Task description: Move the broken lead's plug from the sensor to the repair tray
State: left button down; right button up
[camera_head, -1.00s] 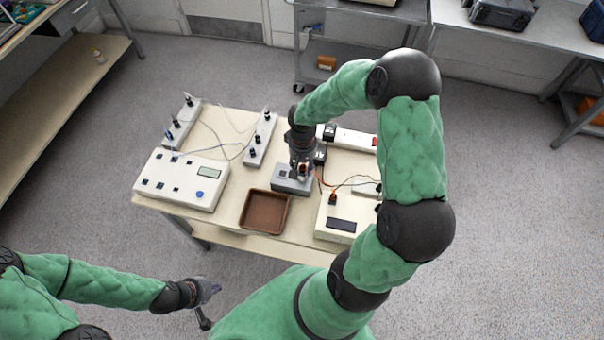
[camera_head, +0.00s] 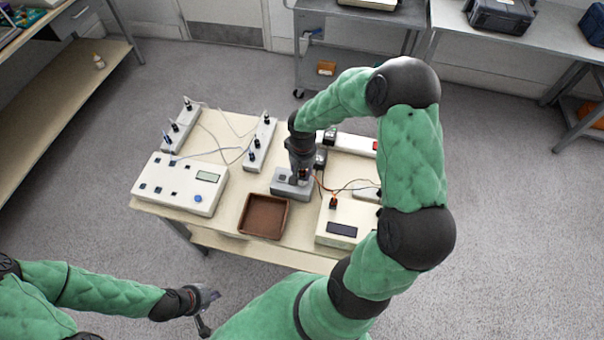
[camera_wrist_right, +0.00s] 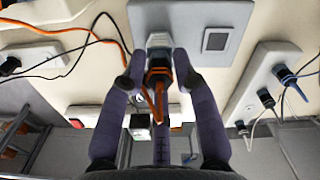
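The sensor is a grey box (camera_head: 283,187) on the table; its face with a small dark square window fills the top of the right wrist view (camera_wrist_right: 222,14). A black and orange plug (camera_wrist_right: 158,68) sits at the sensor's socket, with an orange lead hanging from it. My right gripper (camera_head: 300,176) is over the sensor. The repair tray, brown and empty (camera_head: 263,216), lies just left of and nearer than the sensor. My left gripper (camera_head: 208,310) is open and empty, off the table's near side.
A white control box (camera_head: 180,183) and two socket strips (camera_head: 262,140) with plugs and cables stand on the left. A white box with a dark display (camera_head: 342,228) stands right of the tray. Orange and black wires (camera_head: 335,187) run beside the sensor. A power strip (camera_head: 350,141) lies behind.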

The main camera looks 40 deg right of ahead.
grip_shut()
jog(key=shift+n+p, duration=1.6)
jog(key=shift+n, duration=1.6)
jog(key=shift+n+p, duration=1.1)
jog(key=shift+n, duration=0.9)
jog(key=shift+n+p, duration=1.05)
jog(key=shift+n, duration=0.75)
jog(key=shift+r+p, duration=0.5)
jog(key=shift+r, duration=0.25)
